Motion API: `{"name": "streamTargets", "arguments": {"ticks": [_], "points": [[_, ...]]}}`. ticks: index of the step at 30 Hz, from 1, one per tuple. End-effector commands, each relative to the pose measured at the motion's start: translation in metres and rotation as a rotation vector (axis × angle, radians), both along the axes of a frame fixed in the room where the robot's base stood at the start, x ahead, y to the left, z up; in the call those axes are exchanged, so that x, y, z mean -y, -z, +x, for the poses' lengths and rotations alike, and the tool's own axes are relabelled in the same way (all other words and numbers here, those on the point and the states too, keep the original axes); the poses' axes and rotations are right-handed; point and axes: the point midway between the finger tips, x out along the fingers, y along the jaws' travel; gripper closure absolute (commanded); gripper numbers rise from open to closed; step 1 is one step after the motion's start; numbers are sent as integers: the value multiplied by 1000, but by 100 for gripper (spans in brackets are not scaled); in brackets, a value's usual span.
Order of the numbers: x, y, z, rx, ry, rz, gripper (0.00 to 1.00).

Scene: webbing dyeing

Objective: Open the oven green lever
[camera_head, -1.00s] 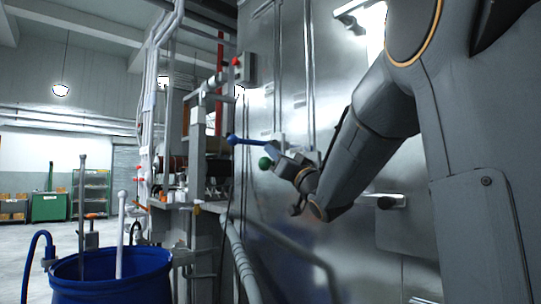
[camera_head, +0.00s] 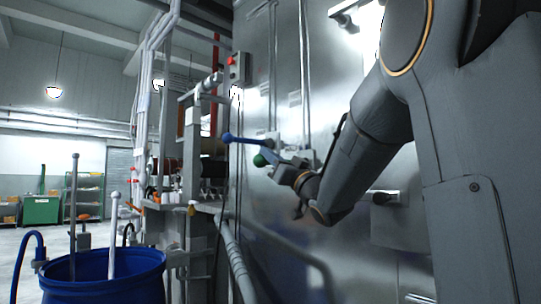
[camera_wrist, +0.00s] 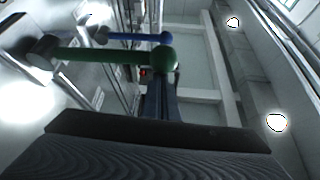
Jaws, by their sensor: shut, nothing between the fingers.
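The green lever shows in the wrist view as a green rod (camera_wrist: 110,55) running from a metal mount at the left to a round green knob. In the head view only its green knob (camera_head: 260,160) shows clearly, in front of the shiny metal oven wall. My gripper (camera_head: 270,157) is shut and empty, with its tips close beside the knob. In the wrist view my gripper's fingers (camera_wrist: 161,92) point up towards the knob, which covers their ends. I cannot tell whether they touch it.
A blue lever (camera_head: 247,140) sits just above and left of the green knob, and beyond it in the wrist view (camera_wrist: 135,37). A grey box with a red button (camera_head: 238,68) is higher up. Pipes and a blue barrel (camera_head: 105,285) stand left. Open floor lies beyond.

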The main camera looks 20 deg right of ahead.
Motion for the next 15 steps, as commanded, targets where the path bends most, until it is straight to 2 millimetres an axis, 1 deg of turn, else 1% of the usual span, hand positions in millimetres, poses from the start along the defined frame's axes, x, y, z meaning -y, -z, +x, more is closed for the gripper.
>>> {"name": "streamTargets", "arguments": {"ticks": [1,2,5,10,12,15], "points": [[-1,6,2,-18,-3,-1,100],[-1,3,2,-18,-3,-1,100],[1,-11,0,-13,-3,0,100],[4,-42,-4,-2,-6,1,100],[9,-29,-17,-2,-3,1,100],[15,-18,-36,0,-3,1,100]]}}
